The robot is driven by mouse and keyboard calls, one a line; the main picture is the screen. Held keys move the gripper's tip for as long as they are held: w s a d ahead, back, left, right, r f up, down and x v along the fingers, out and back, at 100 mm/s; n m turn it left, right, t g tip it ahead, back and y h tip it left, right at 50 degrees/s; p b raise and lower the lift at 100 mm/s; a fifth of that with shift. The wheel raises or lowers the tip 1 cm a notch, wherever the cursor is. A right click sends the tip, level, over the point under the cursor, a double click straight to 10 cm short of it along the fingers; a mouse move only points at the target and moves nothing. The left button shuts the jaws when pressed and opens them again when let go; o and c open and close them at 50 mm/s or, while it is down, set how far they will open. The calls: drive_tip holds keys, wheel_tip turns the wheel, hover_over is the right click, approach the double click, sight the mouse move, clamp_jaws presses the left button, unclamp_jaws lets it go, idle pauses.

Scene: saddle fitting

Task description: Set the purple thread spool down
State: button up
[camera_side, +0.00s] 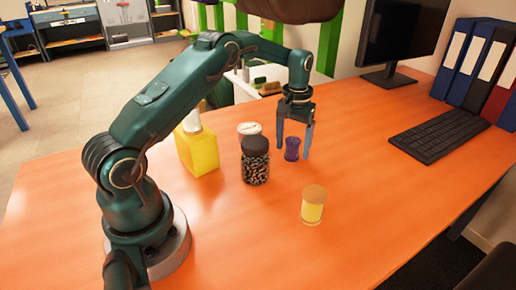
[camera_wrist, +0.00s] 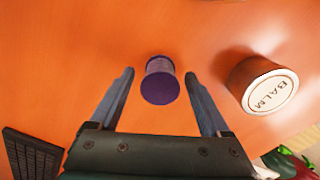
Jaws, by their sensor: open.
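The purple thread spool (camera_side: 292,149) stands upright on the orange table in the side view, between the fingers of my gripper (camera_side: 294,152). In the wrist view the spool (camera_wrist: 160,82) shows its dark purple end, midway between the two fingers of my gripper (camera_wrist: 160,88). A clear gap of orange table shows on each side of it. My gripper is open and points down, and neither finger touches the spool. The spool's underside is hidden.
A keyboard (camera_side: 440,136) lies at the right. The table's front right is clear.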

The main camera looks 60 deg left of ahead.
sight(294, 140)
wheel_tip(294, 140, up, 8)
drive_tip(key=shift+f, duration=0.25)
drive_tip(key=s+d+r+m+t, duration=0.3)
drive_tip(key=s+d+r, duration=0.5)
drive_tip(key=s+r, duration=0.15)
drive_tip(key=s+d+f+m+t, duration=0.1)
drive_tip(key=s+d, duration=0.1)
drive_tip(key=s, duration=0.4)
drive_tip(key=s+d+f+m+t, duration=0.1)
drive_tip(key=s+d, duration=0.2)
drive_tip(key=s, duration=0.4)
drive_tip(key=shift+f+t, duration=0.3)
